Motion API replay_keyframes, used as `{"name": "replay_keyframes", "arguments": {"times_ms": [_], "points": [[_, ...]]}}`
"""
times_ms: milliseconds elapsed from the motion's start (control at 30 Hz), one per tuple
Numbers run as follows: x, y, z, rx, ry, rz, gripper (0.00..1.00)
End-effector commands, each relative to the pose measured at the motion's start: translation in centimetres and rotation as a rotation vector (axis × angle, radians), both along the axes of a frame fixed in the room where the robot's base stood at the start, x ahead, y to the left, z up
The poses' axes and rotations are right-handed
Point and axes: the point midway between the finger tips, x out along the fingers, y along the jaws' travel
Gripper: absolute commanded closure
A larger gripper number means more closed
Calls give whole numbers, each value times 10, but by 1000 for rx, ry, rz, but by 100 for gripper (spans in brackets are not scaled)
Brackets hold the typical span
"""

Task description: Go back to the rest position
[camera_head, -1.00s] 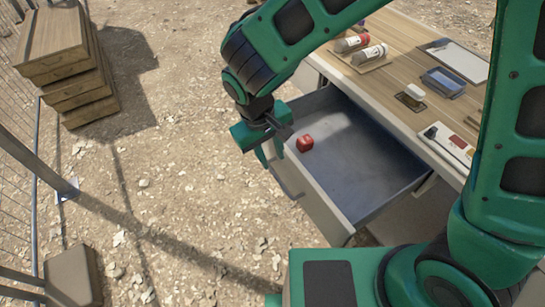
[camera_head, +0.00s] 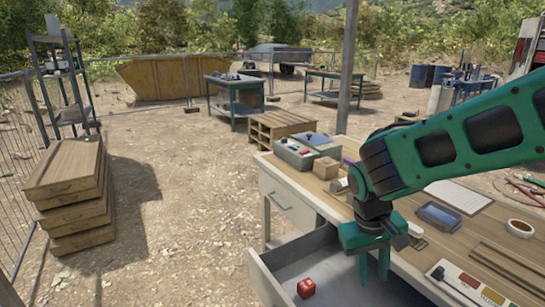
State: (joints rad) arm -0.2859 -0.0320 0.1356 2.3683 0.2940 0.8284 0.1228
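My gripper (camera_head: 373,270) points down over the right part of the open drawer (camera_head: 262,283), with its fingers above the drawer or just inside it. My arm comes in from the right, over the desk (camera_head: 440,255).
The desk top holds a grey box (camera_head: 293,153), a small cardboard box (camera_head: 326,168), a blue tray (camera_head: 438,215) and a tape roll (camera_head: 520,228). Stacked wooden boxes (camera_head: 70,185) stand at left. Work tables (camera_head: 235,95) and a pallet (camera_head: 280,128) stand behind. The dirt ground between is clear.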

Motion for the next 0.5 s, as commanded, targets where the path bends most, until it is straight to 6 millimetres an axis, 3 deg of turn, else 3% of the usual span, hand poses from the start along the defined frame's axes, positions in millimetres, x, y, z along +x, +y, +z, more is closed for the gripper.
{"name": "replay_keyframes", "arguments": {"times_ms": [33, 200, 333, 500], "points": [[-9, -30, 10, 9, -6, -70, 72], [-55, -108, 33, 55, -6, -282, 72], [-100, -149, 43, 106, -11, -432, 72], [-149, -174, 48, 172, -22, -572, 72]]}}
